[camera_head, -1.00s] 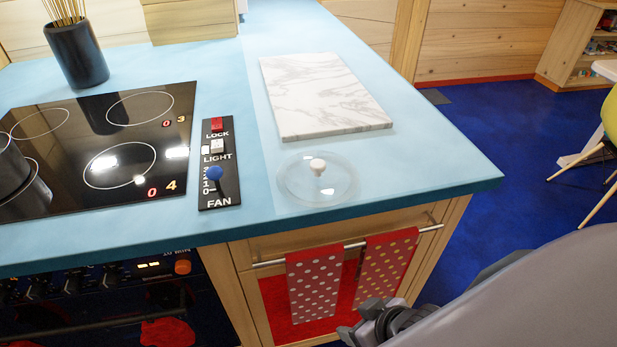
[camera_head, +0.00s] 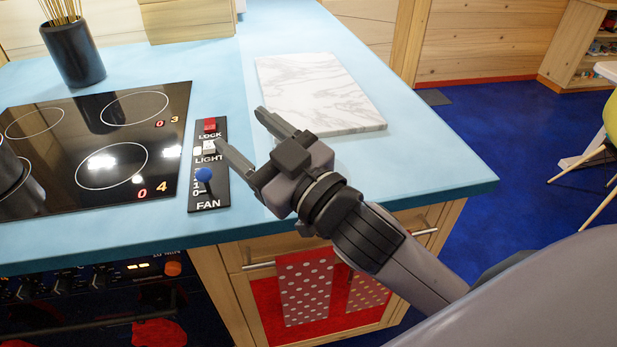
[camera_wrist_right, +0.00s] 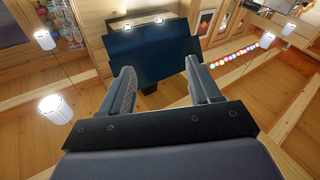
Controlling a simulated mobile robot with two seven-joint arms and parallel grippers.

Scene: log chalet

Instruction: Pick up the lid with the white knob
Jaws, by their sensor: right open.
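My right gripper (camera_head: 241,128) reaches in over the countertop from the lower right, with its two fingers apart and nothing between them. Its fingers point to the upper left, between the fan control panel and the marble board. The clear glass lid with the white knob is hidden behind the right gripper in the head view now; earlier it lay flat on the counter there. In the right wrist view the open fingers (camera_wrist_right: 163,82) show no lid between them. My left gripper is in neither view.
The blue countertop (camera_head: 440,165) holds a marble board (camera_head: 315,90), a black hob (camera_head: 90,150), a fan control panel (camera_head: 208,165) and a dark utensil pot (camera_head: 75,52). Towels (camera_head: 305,290) hang on a front rail. A dark hood (camera_wrist_right: 152,55) shows in the wrist view.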

